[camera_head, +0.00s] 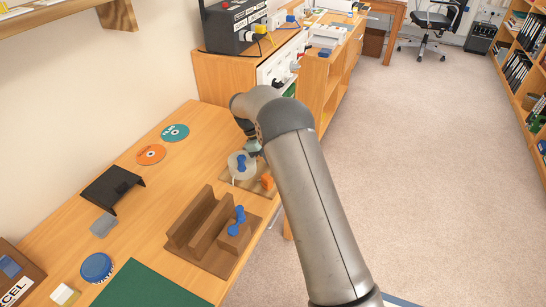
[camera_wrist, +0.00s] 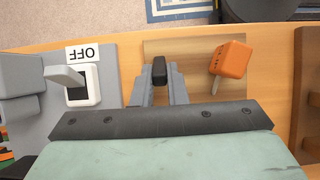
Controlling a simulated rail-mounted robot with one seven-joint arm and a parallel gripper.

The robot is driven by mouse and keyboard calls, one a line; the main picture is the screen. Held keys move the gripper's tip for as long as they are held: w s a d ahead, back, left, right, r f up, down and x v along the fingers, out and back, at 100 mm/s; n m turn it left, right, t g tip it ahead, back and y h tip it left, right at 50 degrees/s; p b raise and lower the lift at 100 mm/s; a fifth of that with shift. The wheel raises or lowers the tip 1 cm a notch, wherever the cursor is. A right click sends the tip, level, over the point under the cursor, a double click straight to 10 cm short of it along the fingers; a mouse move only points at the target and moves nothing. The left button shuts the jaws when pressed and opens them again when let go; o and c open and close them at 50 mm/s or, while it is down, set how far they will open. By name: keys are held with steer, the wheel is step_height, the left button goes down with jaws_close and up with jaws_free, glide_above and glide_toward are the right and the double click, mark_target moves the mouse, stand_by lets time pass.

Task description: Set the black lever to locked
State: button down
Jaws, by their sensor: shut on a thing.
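The black lever (camera_wrist: 159,71) stands on a light wooden board in the wrist view. Only its dark end shows, between my two grey fingers. My gripper (camera_wrist: 160,88) is shut on it. In the head view my gripper (camera_head: 254,148) is partly hidden by my arm, over the far wooden board (camera_head: 240,184) near the desk edge. The black lever cannot be made out there. No locked mark is readable in either view.
An orange piece (camera_wrist: 230,60) sits on the board right of my fingers; a grey box with a switch (camera_wrist: 82,84) and an OFF label is left.

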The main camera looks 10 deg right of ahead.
stand_by(0.3)
steer(key=c, duration=1.4)
jaws_free()
steer(key=shift+c, duration=0.2)
steer(key=p+v, duration=0.2)
steer(key=v, duration=1.5)
steer(key=shift+a+r, duration=0.15)
steer(key=shift+r, duration=0.05)
